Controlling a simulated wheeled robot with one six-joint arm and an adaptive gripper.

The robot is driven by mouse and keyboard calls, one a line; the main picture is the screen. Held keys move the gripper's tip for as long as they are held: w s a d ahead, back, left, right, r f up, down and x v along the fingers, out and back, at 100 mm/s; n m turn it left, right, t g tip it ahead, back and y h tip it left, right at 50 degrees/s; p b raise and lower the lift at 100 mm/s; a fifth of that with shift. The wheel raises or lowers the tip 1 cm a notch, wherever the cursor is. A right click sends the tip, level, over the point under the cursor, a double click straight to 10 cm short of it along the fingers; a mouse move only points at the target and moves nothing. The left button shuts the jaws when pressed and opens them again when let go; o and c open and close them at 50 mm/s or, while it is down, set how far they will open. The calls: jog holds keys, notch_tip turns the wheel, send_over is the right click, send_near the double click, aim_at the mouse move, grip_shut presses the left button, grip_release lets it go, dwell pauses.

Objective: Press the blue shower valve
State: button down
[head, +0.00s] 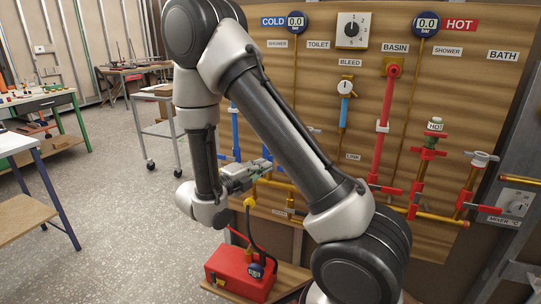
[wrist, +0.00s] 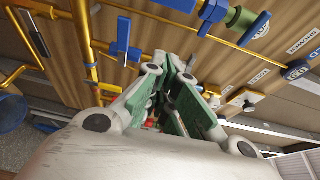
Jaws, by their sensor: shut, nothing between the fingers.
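My gripper (head: 264,165) is in front of the lower left part of the wooden pipe board (head: 475,70) in the head view. Its green-padded fingers are shut and empty, and they show in the middle of the wrist view (wrist: 178,66). In the wrist view, a blue lever (wrist: 123,36) sits on yellow pipes above and left of the fingertips. A green valve body with blue fittings (wrist: 240,18) is at the upper right. Which of these is the blue shower valve I cannot tell. My arm hides much of the board's cold side in the head view.
Red hot pipes (head: 383,125) and a white bleed knob (head: 345,87) stand out from the board. A red box (head: 240,274) with a gauge is below my gripper. A grey trolley (head: 170,128) and open floor (head: 120,205) are at left.

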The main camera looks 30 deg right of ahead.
jog(key=w+d, duration=0.6)
jog(key=d, duration=0.1)
jog(key=shift+w, duration=0.15)
dwell(0.3)
jog(key=shift+w, duration=0.15)
